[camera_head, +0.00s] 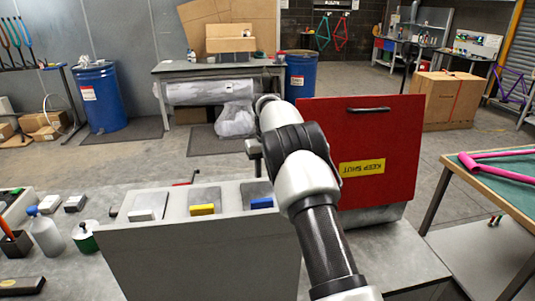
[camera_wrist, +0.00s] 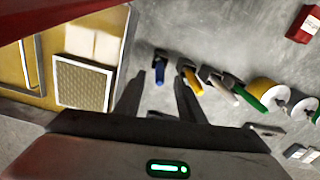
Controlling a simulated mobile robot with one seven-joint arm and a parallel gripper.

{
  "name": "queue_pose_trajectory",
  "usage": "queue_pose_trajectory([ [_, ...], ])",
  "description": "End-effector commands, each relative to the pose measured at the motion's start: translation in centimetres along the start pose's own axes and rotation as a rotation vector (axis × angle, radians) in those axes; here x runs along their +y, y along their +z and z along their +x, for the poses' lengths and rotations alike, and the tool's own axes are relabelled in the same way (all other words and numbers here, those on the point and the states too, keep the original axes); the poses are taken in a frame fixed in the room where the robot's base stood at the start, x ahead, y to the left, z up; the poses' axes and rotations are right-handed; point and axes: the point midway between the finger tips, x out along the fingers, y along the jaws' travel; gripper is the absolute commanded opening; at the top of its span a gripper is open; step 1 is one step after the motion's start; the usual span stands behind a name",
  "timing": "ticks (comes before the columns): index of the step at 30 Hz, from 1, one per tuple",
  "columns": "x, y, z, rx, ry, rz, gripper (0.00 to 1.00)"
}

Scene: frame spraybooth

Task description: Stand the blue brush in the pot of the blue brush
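In the wrist view, the blue brush (camera_wrist: 159,72), as I take it, shows as a small blue piece with a dark end, lying between and beyond my fingertips. My gripper (camera_wrist: 160,85) is open, its two dark fingers apart and nothing between them that I can see held. Yellow (camera_wrist: 193,81) and white (camera_wrist: 222,88) pieces of like shape, and a green one (camera_wrist: 255,102), lie to the right. In the head view, a grey-topped block with a blue front (camera_head: 261,202) sits behind a grey panel; I cannot tell whether it is the pot. My gripper is mostly hidden there by my arm.
A red door (camera_head: 368,150) marked "KEEP SHUT" stands right of my arm. Yellow-fronted (camera_head: 203,210) and white-fronted (camera_head: 143,214) blocks sit beside the blue one. The wrist view shows a yellow-lined cabinet (camera_wrist: 72,30).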

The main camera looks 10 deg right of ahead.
Motion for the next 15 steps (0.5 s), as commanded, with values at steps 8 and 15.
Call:
queue_pose_trajectory([
  [8, 0.1, -0.1, -7.3, 0.006, 0.0, 0.001, 0.36],
  [15, 0.1, -0.1, -12.4, 0.002, 0.0, 0.001, 0.36],
])
